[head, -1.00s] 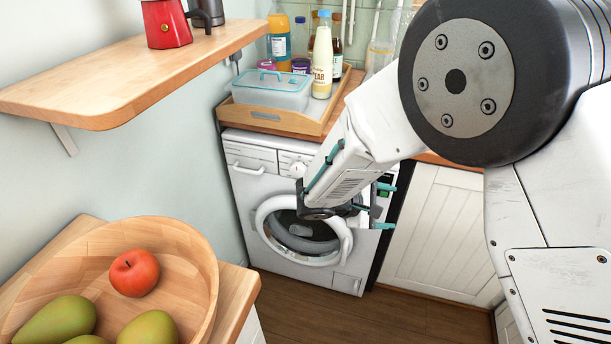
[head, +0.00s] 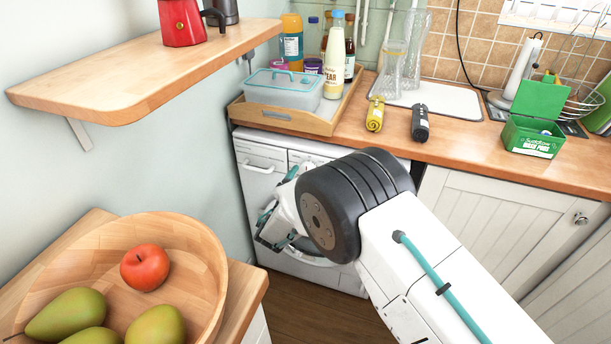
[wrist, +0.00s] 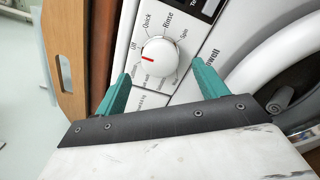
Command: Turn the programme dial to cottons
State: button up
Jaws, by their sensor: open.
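The programme dial (wrist: 160,57) is a round white knob with a red pointer mark, on the washing machine's (head: 262,160) white front panel. In the wrist view its mark points left, close to the word Off. Quick, Rinse, Spin and what looks like Wool are printed around it; other labels are hidden or too small to read. My gripper (wrist: 161,70) is open, with one teal finger to each side of the dial and nothing held. In the head view, my gripper (head: 272,228) is in front of the machine, and my arm hides the dial.
A wooden tray (head: 290,123) with bottles and a plastic box stands on the worktop (head: 455,150) above the machine. A wall shelf (head: 150,75) and a fruit bowl (head: 205,260) are at the left. The round door (wrist: 258,75) is beside the dial.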

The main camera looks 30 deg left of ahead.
jog(key=shift+w+a, duration=0.15)
jog(key=shift+w, duration=0.85)
jog(key=shift+w+a, duration=0.15)
jog(key=shift+w, duration=0.85)
jog(key=c, duration=1)
jog(key=shift+n, duration=3.9)
